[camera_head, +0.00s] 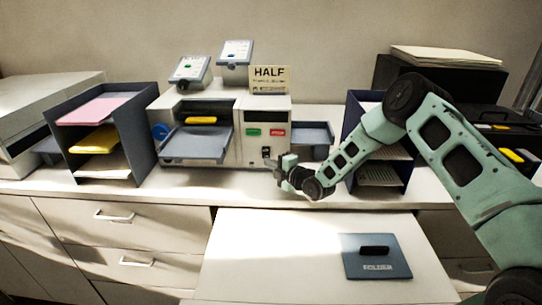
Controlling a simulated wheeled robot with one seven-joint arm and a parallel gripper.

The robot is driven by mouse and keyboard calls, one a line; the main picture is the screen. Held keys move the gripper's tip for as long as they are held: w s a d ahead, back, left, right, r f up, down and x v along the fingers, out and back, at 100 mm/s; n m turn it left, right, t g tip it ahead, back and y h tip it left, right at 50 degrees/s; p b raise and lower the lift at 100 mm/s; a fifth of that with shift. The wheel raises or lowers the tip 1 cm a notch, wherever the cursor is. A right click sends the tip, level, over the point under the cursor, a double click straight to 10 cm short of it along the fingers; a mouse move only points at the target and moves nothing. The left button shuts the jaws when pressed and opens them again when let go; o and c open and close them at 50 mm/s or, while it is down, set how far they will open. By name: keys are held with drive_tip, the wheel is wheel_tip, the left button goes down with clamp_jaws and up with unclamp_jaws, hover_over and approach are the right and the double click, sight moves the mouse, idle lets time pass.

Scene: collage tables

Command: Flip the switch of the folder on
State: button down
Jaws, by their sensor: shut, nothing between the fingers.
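The folder is most likely the white machine (243,152) on the counter, with a grey tray (197,146) at its front left. It has a green label (253,132) and a red label (278,132) on its front. A small dark switch (266,151) sits below and between these labels. My gripper (278,168) is shut and empty, just below and right of the switch. I cannot tell whether it touches the machine or which way the switch is set. A blue-grey plate (376,262) marked FOLDER, with a black handle, lies on the white surface at the front.
A dark paper sorter (143,135) with pink, yellow and white sheets stands at left. Another sorter (357,152) stands right of the machine, close behind my arm. A HALF sign (270,80) stands on top of the machine. The white surface (265,250) in front is mostly clear.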

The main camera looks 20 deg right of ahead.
drive_tip(key=shift+w+d+f+p, duration=0.1)
drive_tip(key=shift+w+d+p, duration=0.1)
drive_tip(key=shift+w, duration=0.3)
drive_tip(key=shift+w+d+f+p, duration=0.1)
drive_tip(key=shift+w+p, duration=0.05)
drive_tip(key=shift+w, duration=0.3)
drive_tip(key=shift+w+f+b, duration=0.1)
drive_tip(key=shift+f+b, duration=0.25)
drive_tip(key=shift+b, duration=0.75)
drive_tip(key=shift+w+r+n+t, duration=0.1)
drive_tip(key=shift+r+n+t, duration=0.05)
drive_tip(key=shift+n+t, duration=0.15)
drive_tip(key=shift+r, duration=0.15)
